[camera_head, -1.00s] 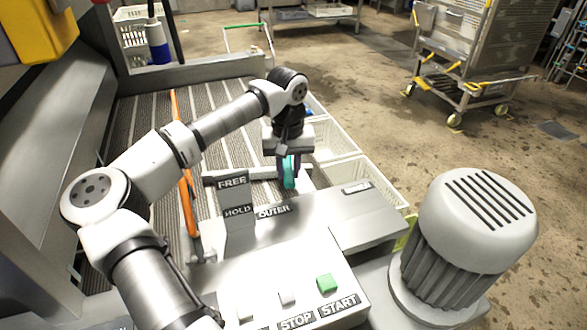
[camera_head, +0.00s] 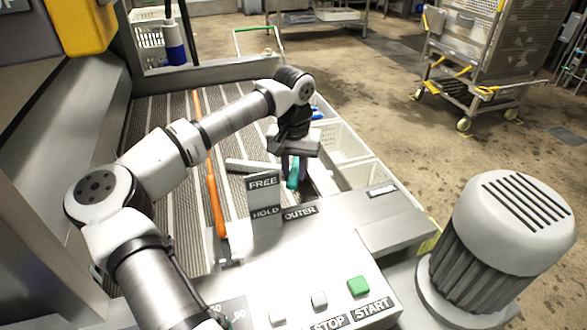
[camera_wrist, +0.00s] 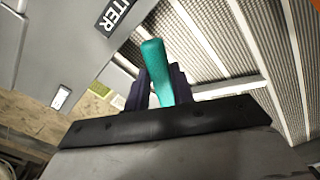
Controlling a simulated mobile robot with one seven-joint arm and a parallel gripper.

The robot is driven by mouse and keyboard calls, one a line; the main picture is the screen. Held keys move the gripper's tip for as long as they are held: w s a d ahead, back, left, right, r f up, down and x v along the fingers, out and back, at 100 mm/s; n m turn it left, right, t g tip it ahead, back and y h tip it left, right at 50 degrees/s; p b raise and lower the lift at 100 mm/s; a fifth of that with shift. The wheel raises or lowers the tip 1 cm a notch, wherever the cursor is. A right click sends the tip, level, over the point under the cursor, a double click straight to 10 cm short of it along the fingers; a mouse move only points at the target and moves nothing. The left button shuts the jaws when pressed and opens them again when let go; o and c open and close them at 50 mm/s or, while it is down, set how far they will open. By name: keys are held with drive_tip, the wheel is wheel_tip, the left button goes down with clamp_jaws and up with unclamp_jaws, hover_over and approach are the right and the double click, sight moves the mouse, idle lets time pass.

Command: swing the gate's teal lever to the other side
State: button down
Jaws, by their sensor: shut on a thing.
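The teal lever (camera_head: 292,181) stands behind the sign post marked FREE and HOLD (camera_head: 264,198), beside the grey housing with the OUTER label. My gripper (camera_head: 291,172) comes down from above and is shut on the lever. In the wrist view, the teal lever (camera_wrist: 158,72) rises between the dark fingers (camera_wrist: 160,90), its rounded end clear above them. A pale bar (camera_head: 250,166), apparently the gate, lies over the slatted conveyor left of the lever. The lever's pivot is hidden.
An orange-handled rod (camera_head: 215,200) lies along the conveyor (camera_head: 150,140). White crates (camera_head: 358,172) stand right of the lever. A control panel with a green START button (camera_head: 358,286) and a large motor (camera_head: 510,220) are in front. A wheeled rack (camera_head: 480,60) stands at the back right.

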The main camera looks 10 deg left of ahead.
drive_tip(key=shift+w+a+r, duration=0.1)
drive_tip(key=shift+a, duration=0.05)
drive_tip(key=c, duration=1.2)
unclamp_jaws()
wheel_tip(320, 180, up, 14)
drive_tip(key=shift+b, duration=0.45)
drive_tip(key=shift+f, duration=0.2)
